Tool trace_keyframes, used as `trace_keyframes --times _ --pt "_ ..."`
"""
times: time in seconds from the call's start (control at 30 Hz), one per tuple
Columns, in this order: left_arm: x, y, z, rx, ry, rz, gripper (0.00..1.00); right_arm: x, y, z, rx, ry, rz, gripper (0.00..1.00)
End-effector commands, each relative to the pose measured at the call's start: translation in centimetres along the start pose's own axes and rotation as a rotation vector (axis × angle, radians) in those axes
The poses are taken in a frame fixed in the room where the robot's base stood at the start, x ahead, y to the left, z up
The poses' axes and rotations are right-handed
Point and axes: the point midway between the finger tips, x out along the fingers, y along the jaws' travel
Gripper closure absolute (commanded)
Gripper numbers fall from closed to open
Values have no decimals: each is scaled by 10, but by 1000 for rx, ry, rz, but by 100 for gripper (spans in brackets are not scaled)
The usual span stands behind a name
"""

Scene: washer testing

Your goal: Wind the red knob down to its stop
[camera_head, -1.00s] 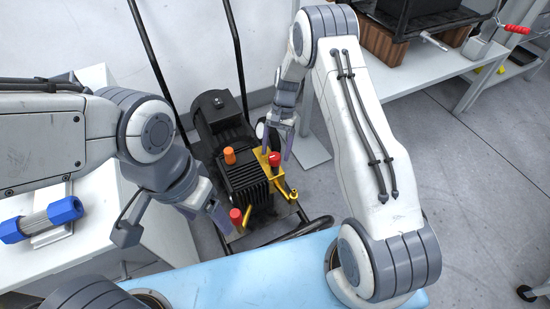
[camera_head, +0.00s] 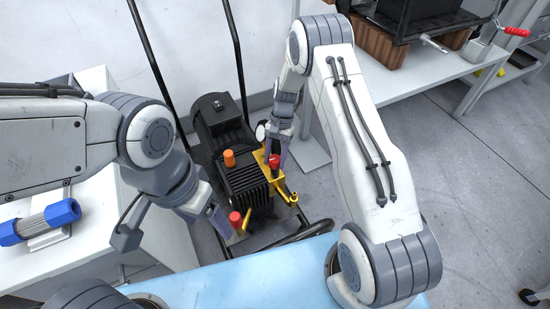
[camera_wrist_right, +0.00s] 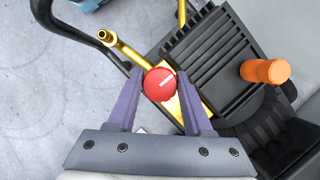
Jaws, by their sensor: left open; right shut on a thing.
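The red knob (camera_head: 274,160) is a round cap on the yellow bracket (camera_head: 276,180) of the black pump unit (camera_head: 245,178). In the right wrist view the knob (camera_wrist_right: 160,84) shows its top, with a short white mark, between both purple fingers. My right gripper (camera_head: 277,155) is shut on this knob from above. A second red cap (camera_head: 236,217) stands on the near end of the unit. My left gripper (camera_head: 222,222) is open, with its fingers just left of that second cap; whether they touch it cannot be told.
An orange cap (camera_head: 229,157) stands on the finned pump body. A black tubular handle rises behind the unit, and its frame runs along the near side. A light-blue surface (camera_head: 230,284) lies in front. A blue-ended cylinder (camera_head: 42,222) sits on the white table at left.

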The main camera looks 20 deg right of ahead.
Motion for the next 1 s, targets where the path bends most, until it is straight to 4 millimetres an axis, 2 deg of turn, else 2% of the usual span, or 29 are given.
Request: trace_keyframes --times 0.37,1.0 --pt "-16 1 -1 0 0 0 23 -3 -1 1 -188 1 78 100" --pt "-43 3 -2 0 0 0 23 -3 -1 0 -749 3 310 100"
